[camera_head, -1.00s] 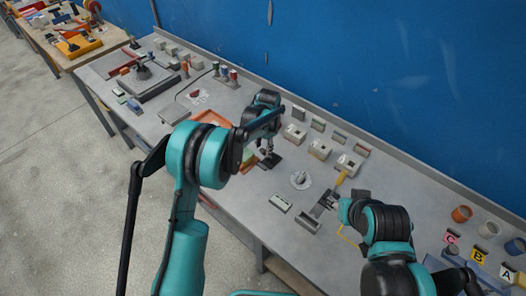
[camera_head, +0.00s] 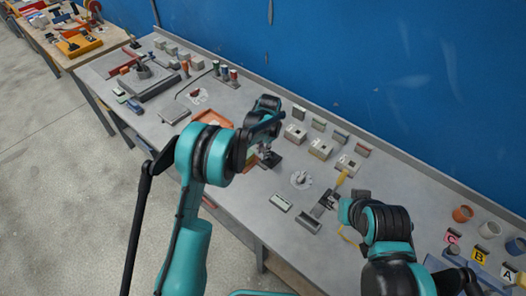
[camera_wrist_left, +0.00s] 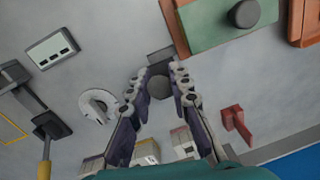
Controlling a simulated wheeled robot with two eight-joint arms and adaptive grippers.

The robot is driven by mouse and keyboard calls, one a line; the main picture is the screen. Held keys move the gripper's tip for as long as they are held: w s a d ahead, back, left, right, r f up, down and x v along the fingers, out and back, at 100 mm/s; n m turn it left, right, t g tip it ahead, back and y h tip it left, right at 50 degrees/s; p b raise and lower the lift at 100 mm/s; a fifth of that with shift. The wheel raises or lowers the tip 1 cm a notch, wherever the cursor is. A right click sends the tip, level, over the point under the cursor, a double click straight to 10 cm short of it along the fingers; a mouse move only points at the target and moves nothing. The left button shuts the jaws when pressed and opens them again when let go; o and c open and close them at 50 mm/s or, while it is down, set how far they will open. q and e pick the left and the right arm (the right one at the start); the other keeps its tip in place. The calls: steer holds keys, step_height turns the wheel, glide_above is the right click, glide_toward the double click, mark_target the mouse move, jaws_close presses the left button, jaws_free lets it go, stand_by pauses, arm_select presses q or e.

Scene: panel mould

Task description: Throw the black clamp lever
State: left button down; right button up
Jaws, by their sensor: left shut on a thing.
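The black clamp lever (camera_head: 271,160) stands on the bench beside the orange tray, partly hidden by my left gripper. In the left wrist view its dark round knob (camera_wrist_left: 158,84) sits between the two fingers, with a dark block just beyond it. My left gripper (camera_head: 264,150) is shut on the lever; its fingers also show in the left wrist view (camera_wrist_left: 159,86). My right gripper (camera_head: 343,208) is low over the bench near a clamp with a yellow handle. Its fingers are too hidden to tell open from shut.
An orange tray (camera_head: 211,122) lies left of the lever. A round dial (camera_head: 301,180), a small display box (camera_head: 281,203) and the yellow-handled clamp (camera_head: 341,179) lie to the right. Grey boxes (camera_head: 320,149) stand behind. In the left wrist view a red lever (camera_wrist_left: 236,122) stands nearby.

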arm_select(q)
steer(key=shift+w+d+r+g+y+b, duration=0.2)
steer(key=shift+w+d+r+g+y, duration=0.15)
steer(key=shift+w+d+g+y, duration=0.35)
steer(key=shift+w+d+r+g+y+b, duration=0.15)
steer(key=shift+w+d+r+g+y, duration=0.25)
steer(key=shift+w+g, duration=0.5)
steer(key=shift+d+f, duration=0.1)
steer(key=c, duration=1.4)
jaws_free()
steer(key=shift+o, duration=0.2)
step_height(320, 180, up, 10)
